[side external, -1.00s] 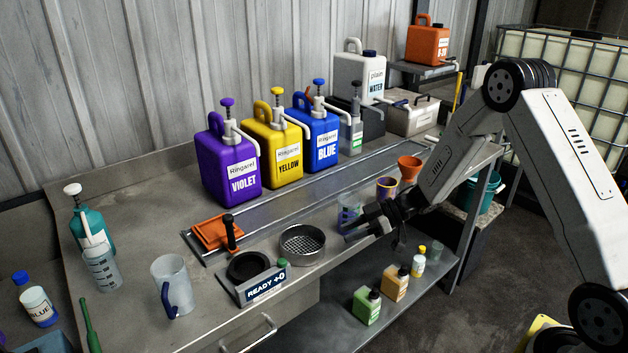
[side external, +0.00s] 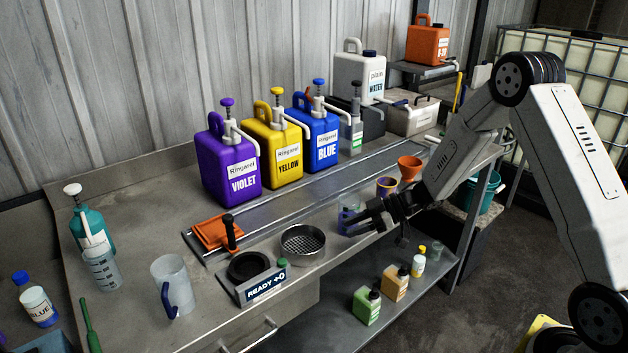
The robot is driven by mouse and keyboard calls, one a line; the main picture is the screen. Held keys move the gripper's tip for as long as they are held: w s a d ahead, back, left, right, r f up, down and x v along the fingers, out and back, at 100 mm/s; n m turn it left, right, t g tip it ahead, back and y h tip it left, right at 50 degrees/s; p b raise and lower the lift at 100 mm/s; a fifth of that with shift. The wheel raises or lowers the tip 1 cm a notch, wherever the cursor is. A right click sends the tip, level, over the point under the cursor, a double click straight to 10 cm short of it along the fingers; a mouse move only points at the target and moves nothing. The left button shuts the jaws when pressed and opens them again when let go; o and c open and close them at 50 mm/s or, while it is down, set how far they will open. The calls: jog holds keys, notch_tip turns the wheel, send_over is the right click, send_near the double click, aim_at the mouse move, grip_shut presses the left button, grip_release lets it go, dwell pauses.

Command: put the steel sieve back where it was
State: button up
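The steel sieve (side external: 303,243), a round shallow ring with a mesh floor, sits on the bench right of the black-ringed scale (side external: 250,268). My gripper (side external: 350,222) is to the right of the sieve, over the bench's front edge, with its dark fingers pointing left. A gap shows between the fingers and the sieve, so I am not holding it. The fingers look parted with nothing clearly between them. They partly cover a clear beaker with bluish contents (side external: 347,211) behind them.
Violet (side external: 230,172), yellow (side external: 279,152) and blue (side external: 318,140) jugs stand behind a rail. An orange funnel (side external: 410,166) and a purple-yellow cup (side external: 386,187) are near my wrist. A clear jug (side external: 170,285) stands left of the scale. Small bottles (side external: 367,306) occupy the lower shelf.

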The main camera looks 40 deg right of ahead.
jog(key=s+a+r+m+g+h, duration=0.1)
jog(key=s+m+g+h, duration=0.1)
jog(key=s+m+h, duration=0.3)
jog(key=s+a+r+m+g+h, duration=0.2)
jog(key=s+m+h, duration=0.4)
jog(key=s, duration=0.7)
jog(key=shift+s+r+m+g, duration=0.2)
jog(key=shift+r+m+g, duration=0.1)
jog(key=shift+g, duration=0.1)
